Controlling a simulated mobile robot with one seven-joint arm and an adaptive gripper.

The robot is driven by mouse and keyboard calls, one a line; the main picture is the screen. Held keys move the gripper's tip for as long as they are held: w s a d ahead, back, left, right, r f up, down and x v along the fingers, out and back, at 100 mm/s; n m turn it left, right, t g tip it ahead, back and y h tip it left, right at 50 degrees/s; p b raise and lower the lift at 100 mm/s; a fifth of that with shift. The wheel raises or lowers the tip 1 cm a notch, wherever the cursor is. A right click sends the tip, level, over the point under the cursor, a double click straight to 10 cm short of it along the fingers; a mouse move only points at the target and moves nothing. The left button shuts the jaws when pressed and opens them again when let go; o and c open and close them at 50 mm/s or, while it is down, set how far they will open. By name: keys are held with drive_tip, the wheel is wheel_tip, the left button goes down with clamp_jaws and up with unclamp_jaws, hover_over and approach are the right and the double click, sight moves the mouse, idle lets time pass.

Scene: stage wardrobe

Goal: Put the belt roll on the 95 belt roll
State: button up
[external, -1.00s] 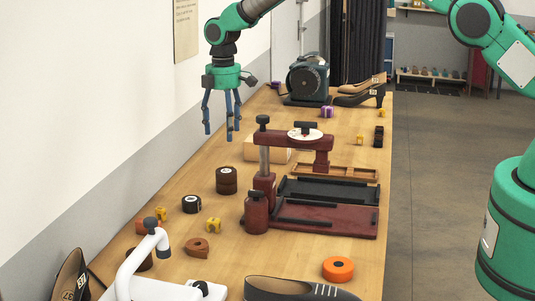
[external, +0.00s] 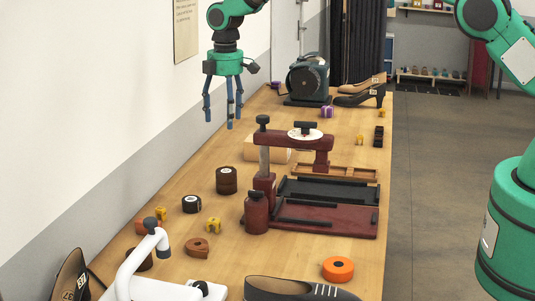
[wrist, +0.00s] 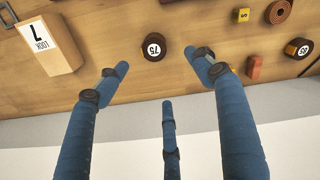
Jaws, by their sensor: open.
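My gripper (external: 221,117) is open and empty, high above the left side of the bench; its fingers spread wide in the wrist view (wrist: 165,85). A dark brown stack of belt rolls (external: 226,181) stands on the bench below; in the wrist view a roll labelled 75 (wrist: 154,46) shows. A black roll with a pale label (external: 191,204) lies nearer the camera, apparently the roll partly behind a finger in the wrist view (wrist: 189,53). Another labelled roll (wrist: 298,48) is at the right, its number not surely readable; its likely match (external: 139,260) is partly hidden behind the white handle.
A red press (external: 263,190) with black and red trays stands mid-bench. A pale box (wrist: 46,46) marked L lies near the rolls. A loose brown coil (external: 197,247), a yellow tag (external: 213,225), a reddish block (wrist: 254,67) and an orange roll (external: 338,269) lie around. The wall borders the left.

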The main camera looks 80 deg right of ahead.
drive_tip(key=s+a+r+m+t, duration=0.1)
drive_tip(key=s+a+r, duration=0.35)
drive_tip(key=r, duration=0.35)
drive_tip(key=s+a+r, duration=0.4)
drive_tip(key=s+r, duration=0.1)
drive_tip(key=r, duration=0.3)
drive_tip(key=s+a+r+m+t, duration=0.1)
drive_tip(key=s+a+r, duration=0.35)
drive_tip(key=r, duration=0.45)
drive_tip(key=s+a+r+m+t, duration=0.1)
drive_tip(key=s+a+r, duration=0.3)
drive_tip(key=s, duration=0.4)
drive_tip(key=s+a+r+m, duration=0.1)
drive_tip(key=s+a+r, duration=0.3)
drive_tip(key=s, duration=0.5)
drive_tip(key=s+a+m+t, duration=0.1)
drive_tip(key=s+a, duration=0.1)
drive_tip(key=s, duration=1)
drive_tip(key=s+a+f+m+t, duration=0.1)
drive_tip(key=s+a, duration=0.2)
drive_tip(key=s, duration=0.9)
drive_tip(key=shift+s+a+f, duration=0.15)
drive_tip(key=shift+s+f, duration=0.05)
drive_tip(key=shift+f, duration=0.1)
wheel_tip(320, 180, down, 12)
drive_tip(key=b, duration=1.1)
drive_tip(key=shift+r+b, duration=0.25)
drive_tip(key=shift+b, duration=0.05)
